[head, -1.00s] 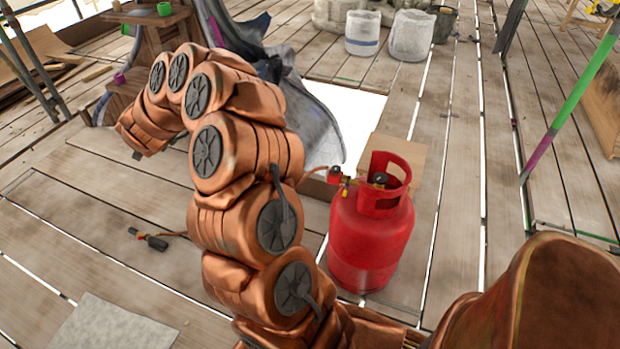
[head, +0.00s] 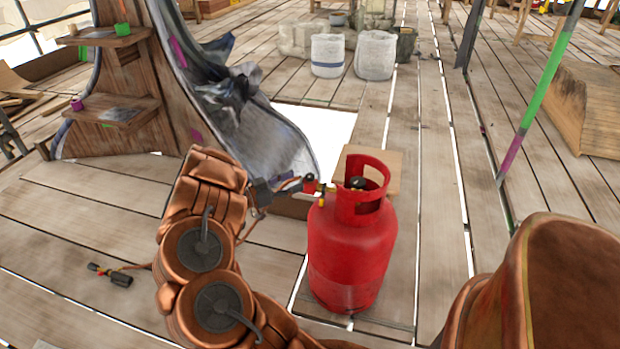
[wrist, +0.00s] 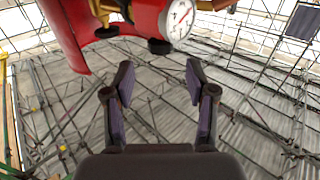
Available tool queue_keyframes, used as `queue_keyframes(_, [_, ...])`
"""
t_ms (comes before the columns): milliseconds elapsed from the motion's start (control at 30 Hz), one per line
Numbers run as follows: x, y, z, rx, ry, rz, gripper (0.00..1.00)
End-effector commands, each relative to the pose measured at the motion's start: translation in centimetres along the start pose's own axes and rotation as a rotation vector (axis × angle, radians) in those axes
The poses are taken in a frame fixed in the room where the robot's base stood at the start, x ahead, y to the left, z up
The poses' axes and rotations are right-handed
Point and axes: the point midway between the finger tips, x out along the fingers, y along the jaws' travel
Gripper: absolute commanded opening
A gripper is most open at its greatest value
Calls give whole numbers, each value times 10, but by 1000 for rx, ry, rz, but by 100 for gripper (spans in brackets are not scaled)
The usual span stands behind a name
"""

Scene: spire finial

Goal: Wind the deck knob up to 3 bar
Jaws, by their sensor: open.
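A red gas cylinder (head: 350,255) stands upright on the plank deck, with a collar and fittings at its top. A small red part (head: 310,185) sticks out on its left, and a black knob (head: 357,183) sits inside the collar. In the wrist view, a white dial gauge (wrist: 178,18) shows at the top, its reading too small to make out. A black knob (wrist: 160,46) hangs just below it, and another black knob (wrist: 107,31) is to the left. My gripper (wrist: 160,80) is open and empty, its fingers short of the knob below the gauge. I cannot tell which is the deck knob.
A torch-like tool with a hose (head: 112,275) lies on the deck at left. A wooden stand with shelves (head: 115,110) and grey sheeting (head: 265,130) rise behind my arm. A bright deck opening (head: 320,125) lies behind the cylinder. White buckets (head: 328,57) stand farther back.

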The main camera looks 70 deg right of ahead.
Motion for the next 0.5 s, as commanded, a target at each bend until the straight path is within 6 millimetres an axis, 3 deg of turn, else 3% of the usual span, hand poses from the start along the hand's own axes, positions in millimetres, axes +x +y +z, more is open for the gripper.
queue_keyframes(500, [58,-1,1,3,-3,-1,56])
